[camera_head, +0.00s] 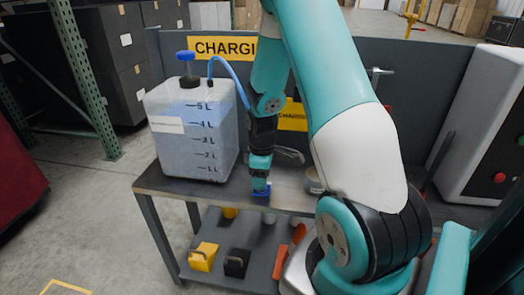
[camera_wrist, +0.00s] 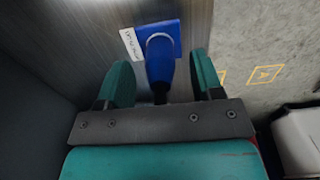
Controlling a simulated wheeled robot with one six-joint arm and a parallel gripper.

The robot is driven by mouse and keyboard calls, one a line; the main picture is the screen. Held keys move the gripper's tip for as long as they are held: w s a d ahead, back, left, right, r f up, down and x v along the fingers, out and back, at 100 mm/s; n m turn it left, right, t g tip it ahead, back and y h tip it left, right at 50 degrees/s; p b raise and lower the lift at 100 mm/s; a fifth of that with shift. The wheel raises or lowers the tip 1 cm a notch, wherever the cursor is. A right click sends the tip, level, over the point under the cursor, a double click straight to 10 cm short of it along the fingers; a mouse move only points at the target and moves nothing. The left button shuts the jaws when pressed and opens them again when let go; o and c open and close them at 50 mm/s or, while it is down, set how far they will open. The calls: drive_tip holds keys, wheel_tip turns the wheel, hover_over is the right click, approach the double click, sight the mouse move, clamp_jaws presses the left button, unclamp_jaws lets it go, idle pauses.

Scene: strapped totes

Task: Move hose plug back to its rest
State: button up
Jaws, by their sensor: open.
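The blue hose plug (camera_wrist: 160,62) is between the two teal fingers of my gripper (camera_wrist: 161,70) in the wrist view. The fingers are spread, with a gap on each side of the plug. The plug's end is over a square blue rest (camera_wrist: 174,30) with a white label beside it; it looks seated there, though the contact is hidden. In the head view my gripper (camera_head: 260,175) points down over the blue rest (camera_head: 262,191) at the bench's front edge. A blue hose (camera_head: 232,72) arches from the jug and passes behind my arm.
A translucent jug (camera_head: 195,135) with litre marks and a blue cap stands left on the bench (camera_head: 160,187). A round tin (camera_head: 314,182) is to the right. A yellow sign panel (camera_head: 222,47) backs the bench. The lower shelf holds yellow, black and orange items.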

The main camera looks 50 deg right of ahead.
wheel_tip(320, 180, up, 16)
drive_tip(key=p, duration=0.3)
drive_tip(key=shift+r, duration=0.1)
idle(0.4)
drive_tip(key=s+a+r+t+y, duration=0.1)
drive_tip(key=s+a+r, duration=0.15)
drive_tip(key=a, duration=0.75)
drive_tip(key=s+a+r+y, duration=0.1)
drive_tip(key=a+r, duration=0.3)
drive_tip(key=a, duration=0.6)
drive_tip(key=s+a+r+n+g+y, duration=0.1)
drive_tip(key=s+a+r+y, duration=0.15)
drive_tip(key=s+a, duration=0.85)
wheel_tip(320, 180, up, 14)
drive_tip(key=p, duration=1.3)
drive_tip(key=shift+s+a+r+p, duration=0.2)
drive_tip(key=shift+s+p, duration=0.05)
drive_tip(key=shift+p, duration=0.15)
